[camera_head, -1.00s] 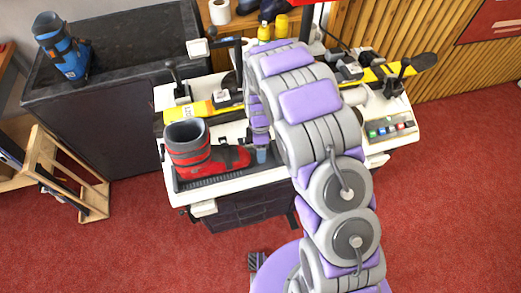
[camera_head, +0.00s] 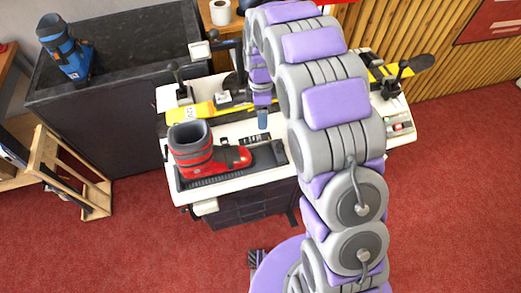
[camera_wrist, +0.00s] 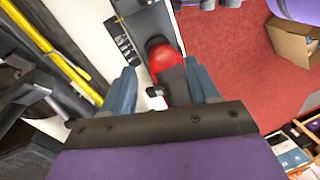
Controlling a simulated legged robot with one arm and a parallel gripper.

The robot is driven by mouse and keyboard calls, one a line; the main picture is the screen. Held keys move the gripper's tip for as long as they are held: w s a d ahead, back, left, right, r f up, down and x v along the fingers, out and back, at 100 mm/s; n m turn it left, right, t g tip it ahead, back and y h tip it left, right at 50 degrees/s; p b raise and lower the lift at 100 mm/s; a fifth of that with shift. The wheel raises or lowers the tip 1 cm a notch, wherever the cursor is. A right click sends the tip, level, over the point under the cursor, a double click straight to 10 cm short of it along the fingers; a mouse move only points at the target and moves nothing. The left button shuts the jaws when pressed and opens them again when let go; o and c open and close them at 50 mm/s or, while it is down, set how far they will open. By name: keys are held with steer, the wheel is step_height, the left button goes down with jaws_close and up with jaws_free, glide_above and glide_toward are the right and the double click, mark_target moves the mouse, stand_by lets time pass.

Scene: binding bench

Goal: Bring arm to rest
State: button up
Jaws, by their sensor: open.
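My arm arches over the binding bench from the right in the head view. My gripper (camera_head: 263,119) points down above the white bench top, just to the right of the red boot. In the wrist view my gripper (camera_wrist: 162,88) shows two blue-grey fingers spread apart with nothing held between them. The red ski boot (camera_head: 208,152) stands upright on a dark tray (camera_head: 270,156) at the bench front. Its red toe (camera_wrist: 160,57) shows beyond the fingers in the wrist view. The fingers look apart from it.
A yellow ski (camera_head: 195,110) lies along the back of the bench, partly behind my arm. A blue boot (camera_head: 68,52) stands on the dark counter (camera_head: 130,72) at left. A wooden rack (camera_head: 62,170) stands on the floor. An open cardboard box (camera_wrist: 293,42) sits on the red carpet.

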steer(key=shift+d, duration=0.15)
stand_by(0.3)
steer(key=s+d+r+m, duration=0.4)
steer(key=s+r+m, duration=0.1)
steer(key=s+r, duration=0.15)
steer(key=s+d+r+m, duration=0.4)
steer(key=s+d+r, duration=0.1)
steer(key=s, duration=0.3)
steer(key=s+d+r+m, duration=0.1)
steer(key=s+m, duration=0.4)
steer(key=s, duration=0.5)
steer(key=s+d+r+m, duration=0.1)
steer(key=s+d+m, duration=0.2)
steer(key=s, duration=0.8)
steer(key=shift+d+r+m, duration=0.25)
steer(key=shift+r+m, duration=0.1)
steer(key=shift+m, duration=0.65)
